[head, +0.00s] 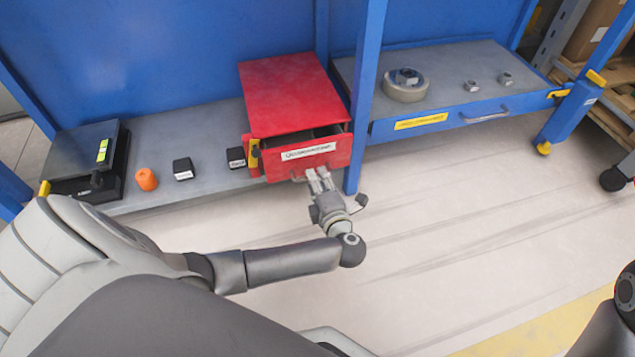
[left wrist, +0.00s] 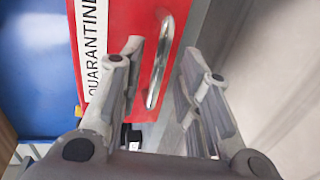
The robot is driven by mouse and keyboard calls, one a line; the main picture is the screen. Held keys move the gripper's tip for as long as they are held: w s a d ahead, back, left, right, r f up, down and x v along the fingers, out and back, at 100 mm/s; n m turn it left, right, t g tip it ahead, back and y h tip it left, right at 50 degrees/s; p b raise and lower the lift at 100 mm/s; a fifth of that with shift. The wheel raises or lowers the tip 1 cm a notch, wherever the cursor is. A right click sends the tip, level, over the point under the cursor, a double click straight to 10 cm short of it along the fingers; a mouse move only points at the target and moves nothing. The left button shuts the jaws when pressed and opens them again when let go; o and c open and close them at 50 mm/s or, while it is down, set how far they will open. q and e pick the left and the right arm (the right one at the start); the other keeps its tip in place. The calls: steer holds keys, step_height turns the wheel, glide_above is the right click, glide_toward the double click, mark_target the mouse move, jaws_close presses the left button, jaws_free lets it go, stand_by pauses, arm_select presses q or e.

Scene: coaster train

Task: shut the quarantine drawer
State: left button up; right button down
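The red quarantine drawer (head: 334,153) is partly pulled out of its red cabinet (head: 285,88), with a dark gap showing behind its front. Its white label shows in the left wrist view (left wrist: 91,45). The drawer's metal handle (left wrist: 160,62) stands between the fingers of my left gripper (left wrist: 165,65) in that view. My left gripper (head: 319,178) is at the drawer front in the head view, with its fingers apart. I cannot tell whether a finger touches the handle. My right gripper is out of view.
A blue post (head: 365,90) stands just right of the drawer. A blue drawer (head: 455,118) is further right. The floor in front is clear.

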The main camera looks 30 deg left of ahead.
arm_select(q)
steer(key=shift+w+a+f, duration=0.1)
steer(key=shift+w+a, duration=0.35)
steer(key=shift+c, duration=0.5)
jaws_close()
